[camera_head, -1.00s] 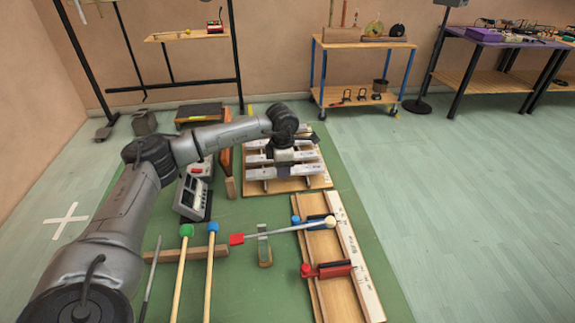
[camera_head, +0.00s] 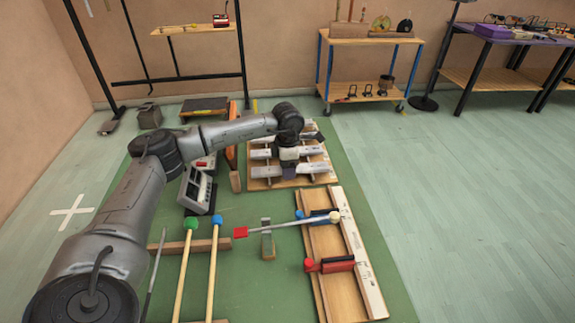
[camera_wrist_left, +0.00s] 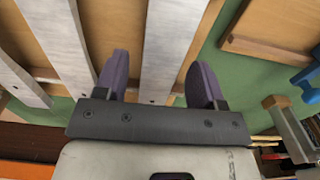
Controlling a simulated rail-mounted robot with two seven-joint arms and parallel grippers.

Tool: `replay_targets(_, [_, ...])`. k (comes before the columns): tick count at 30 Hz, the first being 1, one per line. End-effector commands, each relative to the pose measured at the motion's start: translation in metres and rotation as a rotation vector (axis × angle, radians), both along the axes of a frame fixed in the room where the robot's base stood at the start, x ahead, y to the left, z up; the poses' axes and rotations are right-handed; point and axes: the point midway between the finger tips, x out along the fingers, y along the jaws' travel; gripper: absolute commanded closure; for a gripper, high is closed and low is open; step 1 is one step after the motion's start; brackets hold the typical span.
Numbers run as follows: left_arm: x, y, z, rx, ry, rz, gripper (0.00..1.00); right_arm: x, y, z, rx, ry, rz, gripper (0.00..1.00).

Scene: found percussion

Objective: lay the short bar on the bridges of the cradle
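The cradle (camera_head: 315,182) is a wooden board with several silver-grey bars on it, at the middle of the head view. My left gripper (camera_head: 289,173) is over the near part of the cradle and hides the bars' middles. In the left wrist view its two purple fingers (camera_wrist_left: 160,78) stand apart. A silver bar (camera_wrist_left: 172,40) shows in the gap between them, with room at each side; whether it is at fingertip depth I cannot tell. More bars (camera_wrist_left: 62,40) lie to the left there. Which bar is the short one I cannot tell. My right gripper is not in view.
A long wooden tray (camera_head: 325,240) with red and blue clamps and a mallet across it lies near right. Mallets with green (camera_head: 191,223) and blue heads rest on a wooden strip. A grey device (camera_head: 196,188) stands left of the cradle.

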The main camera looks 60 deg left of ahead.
Motion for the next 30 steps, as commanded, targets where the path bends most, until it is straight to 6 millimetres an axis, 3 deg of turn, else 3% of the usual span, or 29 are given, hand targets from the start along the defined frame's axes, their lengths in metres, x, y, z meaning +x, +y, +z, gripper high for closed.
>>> replay_targets(8, [0.000, 0.000, -0.001, 0.000, 0.000, 0.000, 0.37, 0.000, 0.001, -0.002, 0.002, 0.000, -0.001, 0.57])
replay_targets(13, [0.000, 0.000, -0.004, 0.000, -0.002, 0.000, 0.37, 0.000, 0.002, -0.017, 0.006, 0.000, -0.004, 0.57])
replay_targets(15, [0.001, 0.000, 0.019, 0.000, -0.003, 0.001, 0.37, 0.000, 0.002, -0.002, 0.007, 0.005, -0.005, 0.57])
replay_targets(21, [0.001, 0.002, 0.063, 0.000, -0.001, 0.000, 0.37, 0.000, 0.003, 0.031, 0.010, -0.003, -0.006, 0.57])
replay_targets(30, [0.001, 0.001, 0.114, 0.000, -0.003, 0.000, 0.37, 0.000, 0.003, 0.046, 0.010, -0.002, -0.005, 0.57])
